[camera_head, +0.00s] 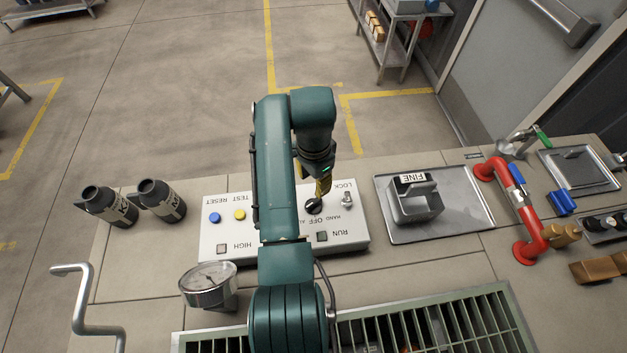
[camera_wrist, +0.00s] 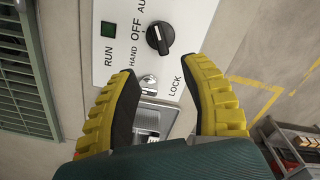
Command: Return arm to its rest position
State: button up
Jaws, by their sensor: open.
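My gripper (camera_head: 323,188) hangs from my green arm over the right part of the white control panel (camera_head: 222,248) in the head view. In the wrist view my gripper (camera_wrist: 168,105) shows two yellow, dark-padded fingers spread apart with nothing between them. The black selector knob (camera_wrist: 160,38) lies beyond the fingertips, near the OFF and HAND labels; it also shows in the head view (camera_head: 313,206). The silver lock switch (camera_wrist: 148,82) sits between the fingers in the picture, beside the LOCK label. Whether the fingers touch the panel cannot be told.
A metal tray (camera_head: 455,227) with a grey bin (camera_head: 415,203) is right of the panel. A red pipe (camera_head: 524,205) stands further right. A gauge (camera_head: 208,285), two dark bottles (camera_head: 108,206) and a bent metal handle (camera_head: 88,300) are at left. A green grate (camera_head: 440,330) lies in front. The floor behind is open.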

dwell(0.3)
notch_tip(320, 180, down, 4)
jog(key=s+d, duration=0.2)
jog(key=w+d+r+n+t, duration=0.1)
jog(key=d+r+n+t, duration=0.1)
jog(key=r+t, duration=0.55)
jog(key=w+d+r+n+t, duration=0.15)
jog(key=r+t, duration=0.25)
jog(key=r, duration=0.6)
jog(key=s+r+n+t, duration=0.2)
jog(key=s+r+t, duration=0.25)
jog(key=r, duration=0.35)
jog(key=s+d+r+n+t, duration=0.1)
jog(key=s+r+n+t, duration=0.15)
jog(key=s+r, duration=0.4)
jog(key=s+r+n+t, duration=0.2)
jog(key=s+r+t, duration=0.15)
jog(key=r, duration=0.65)
notch_tip(320, 180, up, 26)
jog(key=w+p, duration=0.1)
jog(key=p, duration=2.5)
